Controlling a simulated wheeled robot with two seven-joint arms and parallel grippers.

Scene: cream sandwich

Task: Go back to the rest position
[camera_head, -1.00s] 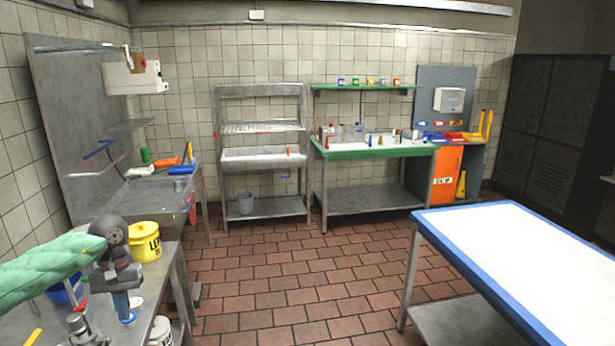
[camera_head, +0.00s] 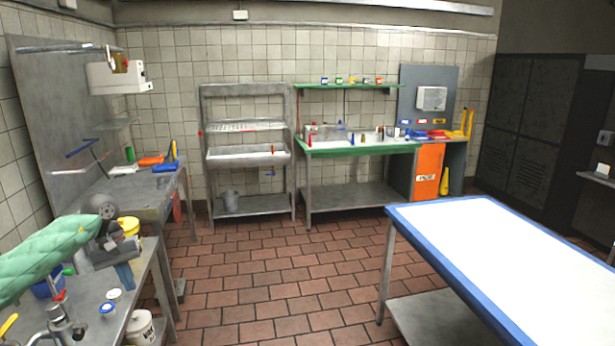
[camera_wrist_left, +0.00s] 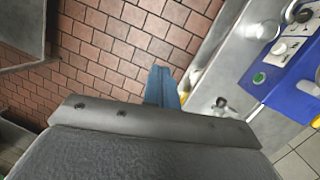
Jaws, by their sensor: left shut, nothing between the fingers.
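My left gripper (camera_head: 125,275) hangs at the end of my green-sleeved arm at the lower left of the head view. Its blue fingers are together, with nothing between them, above the edge of the left metal table (camera_head: 152,262). In the left wrist view the blue fingers (camera_wrist_left: 161,85) also show closed together, with the brick floor beyond them. A yellow bucket (camera_head: 129,226) is partly hidden behind the wrist. My right gripper is not in view.
A blue-rimmed white table (camera_head: 500,250) stands at the right. Small round lids (camera_head: 107,309), a tap (camera_head: 62,325) and a white bucket (camera_head: 140,327) are near the left gripper. A sink stand (camera_head: 247,155) and green bench (camera_head: 360,148) line the back wall. The brick floor (camera_head: 270,270) between is clear.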

